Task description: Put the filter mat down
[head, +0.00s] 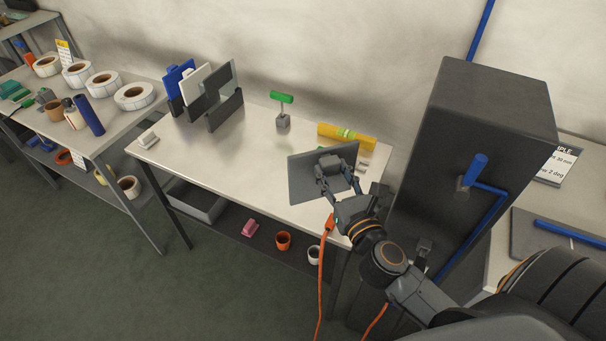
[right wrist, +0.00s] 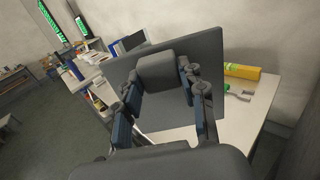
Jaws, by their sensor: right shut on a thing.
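The filter mat, a thin dark grey rectangular sheet (head: 300,181), is in my right gripper (head: 330,164), near the right end of the white-topped table (head: 200,165). The mat also fills the middle of the right wrist view (right wrist: 208,65), tilted, with both fingers at its near face. My right gripper is shut on it. I cannot tell whether the mat's lower edge touches the table top. My left gripper is in neither view.
A rack (head: 225,110) with upright panels stands at the table's back left. A tall dark cabinet (head: 475,130) blocks the right. The table's middle is clear.

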